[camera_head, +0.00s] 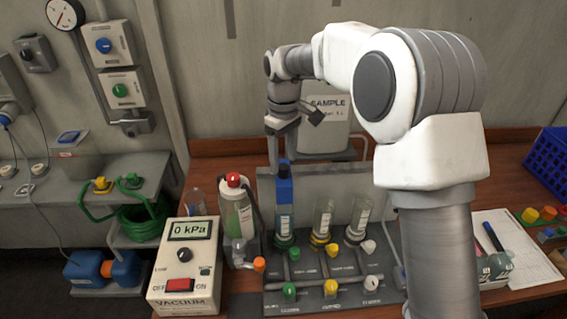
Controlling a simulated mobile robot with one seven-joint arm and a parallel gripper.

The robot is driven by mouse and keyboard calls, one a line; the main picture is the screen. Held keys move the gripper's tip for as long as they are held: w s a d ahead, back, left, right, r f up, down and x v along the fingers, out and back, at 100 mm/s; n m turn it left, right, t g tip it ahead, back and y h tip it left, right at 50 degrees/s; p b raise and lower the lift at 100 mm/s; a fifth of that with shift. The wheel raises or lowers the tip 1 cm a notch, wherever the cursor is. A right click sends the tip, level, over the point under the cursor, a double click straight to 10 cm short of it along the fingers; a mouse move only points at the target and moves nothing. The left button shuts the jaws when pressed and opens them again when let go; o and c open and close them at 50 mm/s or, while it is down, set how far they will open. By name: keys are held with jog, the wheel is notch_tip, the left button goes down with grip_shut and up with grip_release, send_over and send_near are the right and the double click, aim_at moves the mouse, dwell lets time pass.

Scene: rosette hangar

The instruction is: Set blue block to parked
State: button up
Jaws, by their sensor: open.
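A blue block-like piece (284,190) with a darker top stands upright at the left position of the grey rack (345,291). Below it is a pale labelled section and a green-ringed base. I cannot tell whether the blue piece is separate from the vial under it. My gripper (282,152) points down close above the blue piece, with its jaws open. The narrow view does not show whether the fingers touch or straddle it. I cannot read any parked mark on the rack.
Two clear vials (323,218) with yellow and white bases stand right of the blue piece. Coloured valve knobs line the rack's front. A vacuum box (183,262) reading 0 kPa and a red-capped bottle (235,215) stand left. A blue crate (548,160) is far right.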

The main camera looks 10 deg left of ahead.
aim_at(283, 179)
jog(key=shift+f, duration=1.2)
grip_shut()
jog(key=shift+r, duration=0.1)
dwell(0.5)
